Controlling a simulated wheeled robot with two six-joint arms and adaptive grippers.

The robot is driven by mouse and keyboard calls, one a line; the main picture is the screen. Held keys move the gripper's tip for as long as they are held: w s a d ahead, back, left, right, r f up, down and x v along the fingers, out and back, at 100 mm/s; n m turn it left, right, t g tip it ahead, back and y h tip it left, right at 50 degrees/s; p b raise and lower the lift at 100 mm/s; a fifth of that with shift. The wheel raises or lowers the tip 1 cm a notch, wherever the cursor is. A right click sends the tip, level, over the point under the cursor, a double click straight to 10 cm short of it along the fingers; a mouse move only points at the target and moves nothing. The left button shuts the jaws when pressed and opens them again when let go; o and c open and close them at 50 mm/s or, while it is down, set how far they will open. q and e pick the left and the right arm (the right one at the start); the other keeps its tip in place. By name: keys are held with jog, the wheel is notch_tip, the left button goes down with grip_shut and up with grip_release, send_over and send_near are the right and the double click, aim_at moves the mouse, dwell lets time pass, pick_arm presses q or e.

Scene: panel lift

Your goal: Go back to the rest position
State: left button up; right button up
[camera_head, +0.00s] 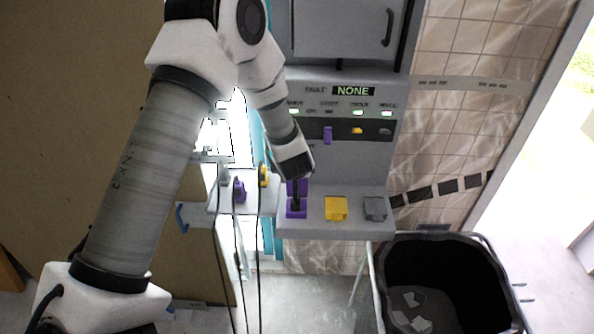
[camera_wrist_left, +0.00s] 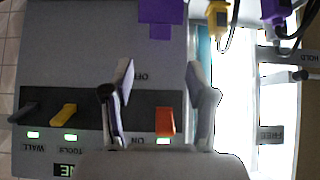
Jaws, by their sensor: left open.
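My left gripper (camera_head: 297,205) reaches down in front of the left side of the grey panel (camera_head: 340,173) in the head view. In the left wrist view its two fingers (camera_wrist_left: 160,88) are apart with nothing held between them. A red lever (camera_wrist_left: 165,122) shows in the gap between them, near the "ON" label; whether they touch it is unclear. A yellow lever (camera_wrist_left: 64,115) and a dark grey lever (camera_wrist_left: 25,112) are beside it. My right gripper is not in view.
The panel reads "FAULT NONE" (camera_head: 353,91). Yellow (camera_head: 336,208) and grey (camera_head: 375,209) blocks sit on its ledge. Left of it, a holder carries purple (camera_head: 239,190) and yellow (camera_head: 263,175) plugs with hanging cables. A black bin (camera_head: 505,290) stands lower right.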

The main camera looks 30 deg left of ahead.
pick_arm(q)
jog(key=v, duration=0.2)
jog(key=shift+s+d+r, duration=0.1)
jog(key=shift+s+r, duration=0.1)
jog(key=shift+r, duration=0.05)
